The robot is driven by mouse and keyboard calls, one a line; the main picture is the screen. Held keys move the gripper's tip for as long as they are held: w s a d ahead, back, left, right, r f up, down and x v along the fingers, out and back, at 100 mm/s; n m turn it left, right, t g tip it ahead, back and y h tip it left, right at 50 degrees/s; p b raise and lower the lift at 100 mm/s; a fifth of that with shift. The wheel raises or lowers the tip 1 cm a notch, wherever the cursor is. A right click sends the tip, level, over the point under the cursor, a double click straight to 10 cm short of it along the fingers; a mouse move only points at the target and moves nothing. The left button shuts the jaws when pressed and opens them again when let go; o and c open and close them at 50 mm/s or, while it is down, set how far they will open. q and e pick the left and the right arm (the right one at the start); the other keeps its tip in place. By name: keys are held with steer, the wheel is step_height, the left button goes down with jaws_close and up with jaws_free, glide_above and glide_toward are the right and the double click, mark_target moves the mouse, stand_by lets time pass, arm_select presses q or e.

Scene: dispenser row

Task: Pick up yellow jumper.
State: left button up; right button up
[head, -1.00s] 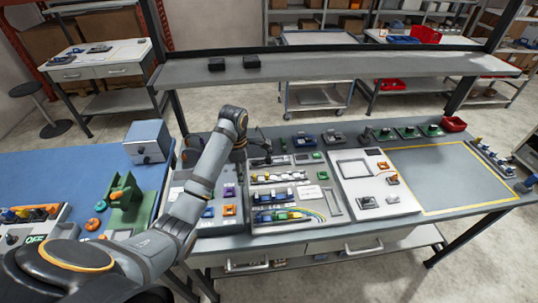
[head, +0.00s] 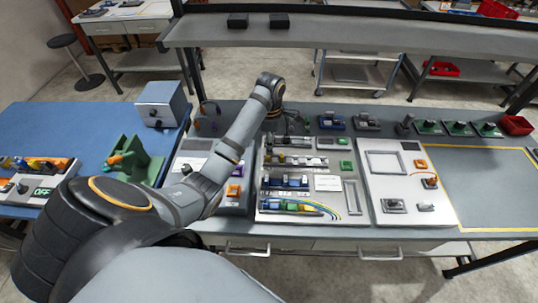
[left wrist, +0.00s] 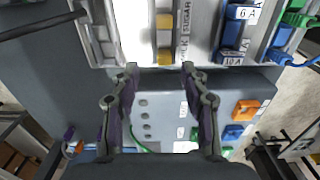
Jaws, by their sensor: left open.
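Two yellow blocks sit in a narrow upright channel in the left wrist view; the nearer one (left wrist: 165,57), which I take for the yellow jumper, is at the channel's near end. The far yellow block (left wrist: 165,20) is in the same channel. My left gripper (left wrist: 160,72) is open and empty, its two fingertips spread on either side of the channel's near end, apart from the block. In the head view the left gripper (head: 292,123) is small and dark, over the back of the dispenser panel (head: 329,184). The right gripper is not in view.
Blue breakers (left wrist: 232,35) stand in the channel to the right. In the head view a grey panel (head: 405,170) is right of the dispensers, a green fixture (head: 137,160) is left, and a yellow-outlined mat (head: 480,185) is clear.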

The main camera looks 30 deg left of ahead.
mark_target(268, 158)
arm_select(q)
steer(key=shift+s+a+f+b, duration=0.1)
steer(key=shift+s+f+b, duration=0.15)
steer(key=shift+f+b, duration=0.35)
steer(key=shift+s+f+b, duration=0.25)
steer(key=shift+f+b, duration=0.2)
steer(key=shift+b, duration=0.1)
step_height(268, 158, down, 2)
steer(key=shift+f+b, duration=0.15)
steer(key=shift+b, duration=0.45)
steer(key=shift+w+f, duration=0.1)
steer(key=shift+f, duration=0.15)
steer(key=shift+r, duration=0.1)
steer(key=shift+c, duration=1.3)
steer(key=c, duration=0.6)
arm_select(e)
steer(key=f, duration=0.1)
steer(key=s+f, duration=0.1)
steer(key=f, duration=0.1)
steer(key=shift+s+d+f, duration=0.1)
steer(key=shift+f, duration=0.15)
